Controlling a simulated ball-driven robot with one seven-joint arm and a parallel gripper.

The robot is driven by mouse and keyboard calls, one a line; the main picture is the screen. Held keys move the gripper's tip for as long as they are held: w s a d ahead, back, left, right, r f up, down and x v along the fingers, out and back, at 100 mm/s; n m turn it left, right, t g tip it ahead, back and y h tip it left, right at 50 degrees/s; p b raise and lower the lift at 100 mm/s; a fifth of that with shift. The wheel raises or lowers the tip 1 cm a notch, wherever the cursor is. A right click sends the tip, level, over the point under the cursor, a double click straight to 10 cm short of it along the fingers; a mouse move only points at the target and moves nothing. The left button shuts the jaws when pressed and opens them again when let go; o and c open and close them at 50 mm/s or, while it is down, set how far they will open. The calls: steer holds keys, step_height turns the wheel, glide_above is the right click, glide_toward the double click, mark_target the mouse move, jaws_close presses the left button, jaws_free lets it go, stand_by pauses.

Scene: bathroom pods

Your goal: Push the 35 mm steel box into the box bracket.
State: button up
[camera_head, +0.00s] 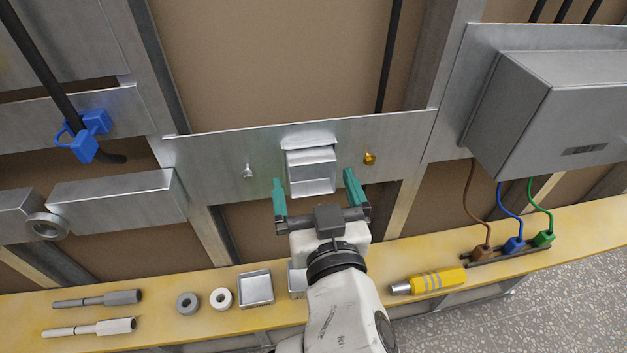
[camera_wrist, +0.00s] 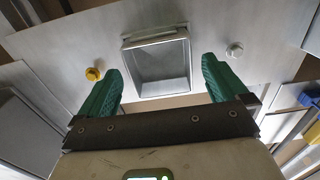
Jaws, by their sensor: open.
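A steel box (camera_head: 312,172) with an open front sits at the box bracket (camera_head: 308,141) on the metal wall plate. Its hollow inside faces the wrist camera in the wrist view (camera_wrist: 158,68). It stands out from the plate in the head view; how deep it sits in the bracket I cannot tell. My gripper (camera_head: 313,180) is open, its green fingers spread to the left and right of the box's front. In the wrist view my gripper (camera_wrist: 161,68) has nothing between its fingers, and the box lies beyond the tips. Most of the bracket is hidden behind the box.
A silver stud (camera_head: 248,171) and a brass stud (camera_head: 369,158) flank the box on the plate. The yellow shelf (camera_head: 150,310) below holds a square steel box (camera_head: 255,287), rings, rods and a yellow tool (camera_head: 435,281). A grey cabinet (camera_head: 550,105) juts out at right.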

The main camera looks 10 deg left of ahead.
steer(key=b+v, duration=0.2)
steer(key=v, duration=0.7)
steer(key=shift+w+r, duration=0.1)
steer(key=shift+c, duration=0.4)
